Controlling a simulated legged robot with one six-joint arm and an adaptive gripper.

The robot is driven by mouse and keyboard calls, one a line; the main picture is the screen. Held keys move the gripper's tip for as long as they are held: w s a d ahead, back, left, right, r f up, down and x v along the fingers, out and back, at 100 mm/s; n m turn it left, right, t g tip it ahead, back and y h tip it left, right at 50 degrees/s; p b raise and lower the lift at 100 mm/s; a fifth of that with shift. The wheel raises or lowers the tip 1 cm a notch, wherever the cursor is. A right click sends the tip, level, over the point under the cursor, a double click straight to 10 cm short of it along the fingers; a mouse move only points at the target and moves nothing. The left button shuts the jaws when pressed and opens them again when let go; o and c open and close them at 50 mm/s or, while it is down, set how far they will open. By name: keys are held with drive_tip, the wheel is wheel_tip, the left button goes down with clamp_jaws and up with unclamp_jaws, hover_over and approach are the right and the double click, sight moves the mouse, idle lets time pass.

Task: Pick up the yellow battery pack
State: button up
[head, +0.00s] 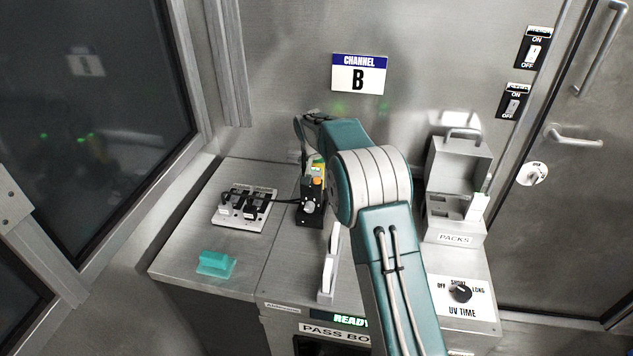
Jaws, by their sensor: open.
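A small yellow patch (319,169), likely the yellow battery pack, shows at the top of a black device (312,200) with an orange top part, at the back middle of the bench. My arm hides much of it. My gripper (306,152) is open and points down close above and beside this patch. Its fingers are dark and partly hidden by my wrist. I cannot tell whether they touch the pack.
A white board with black connectors and a cable (243,207) lies left of the device. A teal block (216,263) sits at the front left. A grey box labelled PACKS (455,238) stands right, above the UV TIME knob (460,294). The wall is close behind.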

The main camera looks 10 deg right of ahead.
drive_tip(key=shift+f, duration=0.1)
drive_tip(key=c, duration=1.3)
